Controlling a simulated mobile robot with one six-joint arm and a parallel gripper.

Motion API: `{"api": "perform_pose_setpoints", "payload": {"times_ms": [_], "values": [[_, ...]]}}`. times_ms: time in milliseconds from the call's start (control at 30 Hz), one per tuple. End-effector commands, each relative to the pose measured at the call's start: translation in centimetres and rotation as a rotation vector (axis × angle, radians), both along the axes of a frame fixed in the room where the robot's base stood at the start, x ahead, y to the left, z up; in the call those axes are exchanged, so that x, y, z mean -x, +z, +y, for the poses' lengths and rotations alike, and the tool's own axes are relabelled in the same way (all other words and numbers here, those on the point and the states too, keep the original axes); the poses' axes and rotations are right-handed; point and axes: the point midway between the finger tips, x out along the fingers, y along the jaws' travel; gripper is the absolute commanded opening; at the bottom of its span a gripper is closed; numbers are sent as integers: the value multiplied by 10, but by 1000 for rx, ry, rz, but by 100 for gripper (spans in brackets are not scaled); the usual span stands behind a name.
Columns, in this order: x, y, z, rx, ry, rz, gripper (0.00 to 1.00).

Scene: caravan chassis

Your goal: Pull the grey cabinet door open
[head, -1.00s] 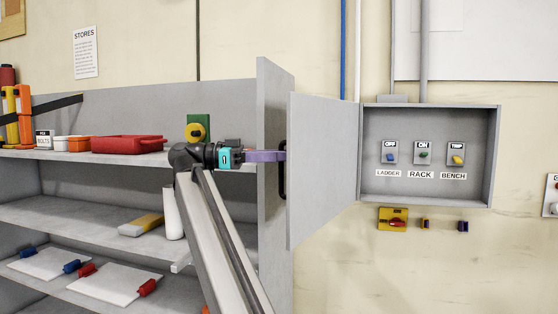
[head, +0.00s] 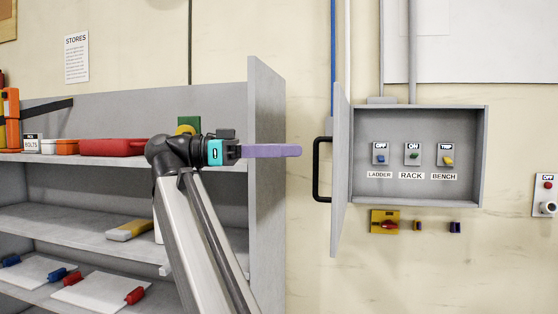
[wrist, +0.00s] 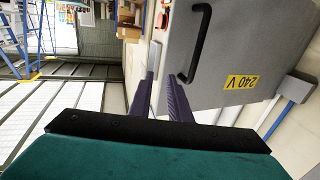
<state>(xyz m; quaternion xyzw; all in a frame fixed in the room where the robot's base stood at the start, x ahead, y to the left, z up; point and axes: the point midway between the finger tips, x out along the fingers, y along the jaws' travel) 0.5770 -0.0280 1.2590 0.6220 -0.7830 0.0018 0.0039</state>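The grey cabinet door (head: 341,170) stands open, hinged at the left side of the wall cabinet (head: 484,155) and seen nearly edge-on in the head view. Its black handle (head: 317,170) is on the door's outer face, towards the left. In the wrist view, the door's outer face (wrist: 235,50) fills the upper right, with the handle (wrist: 200,42) in front of it. My gripper (head: 299,150) is left of the handle, apart from it. In the wrist view, its purple fingers (wrist: 161,80) are apart, nothing is between them, and the handle lies to their right.
A grey shelf unit (head: 266,200) stands on the left, its side panel behind my gripper. Inside the cabinet are several labelled switches (head: 413,156). A yellow isolator (head: 385,221) sits below it. The wall between shelf unit and door is clear.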

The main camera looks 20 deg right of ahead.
Motion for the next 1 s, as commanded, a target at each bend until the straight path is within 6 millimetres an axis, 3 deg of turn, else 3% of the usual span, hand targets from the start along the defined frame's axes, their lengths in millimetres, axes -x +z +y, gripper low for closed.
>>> {"api": "perform_pose_setpoints", "payload": {"times_ms": [200, 567, 667, 867, 1000], "values": [[19, 1, 2, 0, 2, 0, 17], [21, 3, 2, 0, 2, 1, 17], [20, 2, 2, -1, 5, 2, 0], [4, -13, 13, -29, 72, 22, 0], [-27, -48, 30, -77, 179, 74, 0]]}}
